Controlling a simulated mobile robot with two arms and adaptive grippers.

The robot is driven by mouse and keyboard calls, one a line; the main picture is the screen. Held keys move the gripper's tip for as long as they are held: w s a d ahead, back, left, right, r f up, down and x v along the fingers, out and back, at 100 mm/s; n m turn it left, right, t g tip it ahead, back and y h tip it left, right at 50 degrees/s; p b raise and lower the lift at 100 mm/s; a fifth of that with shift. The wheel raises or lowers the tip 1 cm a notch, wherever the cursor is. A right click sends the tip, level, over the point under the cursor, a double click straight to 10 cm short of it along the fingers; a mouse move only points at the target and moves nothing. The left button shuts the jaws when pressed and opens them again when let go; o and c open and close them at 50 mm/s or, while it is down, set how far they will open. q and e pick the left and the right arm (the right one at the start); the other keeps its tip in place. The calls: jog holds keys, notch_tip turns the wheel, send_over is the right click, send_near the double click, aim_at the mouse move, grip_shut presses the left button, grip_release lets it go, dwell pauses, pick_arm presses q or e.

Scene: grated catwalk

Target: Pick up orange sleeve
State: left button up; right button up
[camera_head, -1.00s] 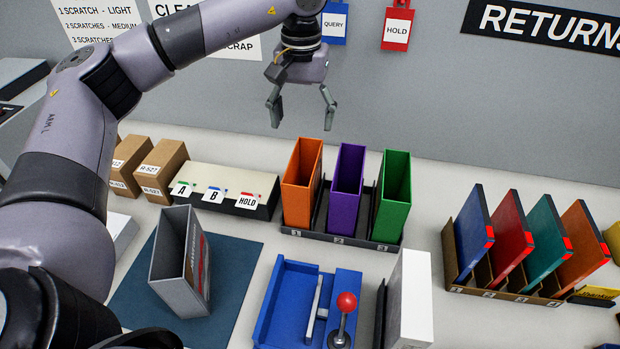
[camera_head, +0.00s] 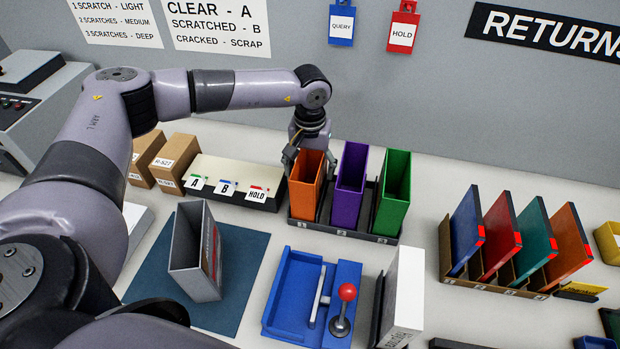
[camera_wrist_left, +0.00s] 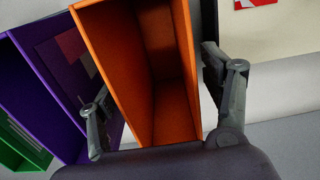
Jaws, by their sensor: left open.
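The orange sleeve (camera_head: 306,184) is an upright, open-topped box in the left slot of a dark rack (camera_head: 330,228), beside the purple sleeve (camera_head: 349,186). My left gripper (camera_head: 307,156) is down at the orange sleeve, partly hidden behind its top. In the left wrist view, the orange sleeve (camera_wrist_left: 150,70) stands between the two open fingers of the gripper (camera_wrist_left: 160,110). One finger is on the purple side and the other on the outer side. I cannot tell whether either finger touches it. My right gripper is not in view.
A green sleeve (camera_head: 394,192) stands right of the purple one. Left of the rack is a cream-topped box with tags (camera_head: 230,179). In front are a grey sleeve (camera_head: 195,250) on a blue mat (camera_head: 243,282) and a blue fixture with a red-knobbed lever (camera_head: 290,300).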

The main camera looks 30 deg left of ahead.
pick_arm(q)
jog(key=shift+f, duration=0.35)
jog(key=shift+c, duration=0.2)
jog(key=shift+c, duration=0.7)
jog(key=c, duration=0.9)
jog(key=shift+r, duration=0.1)
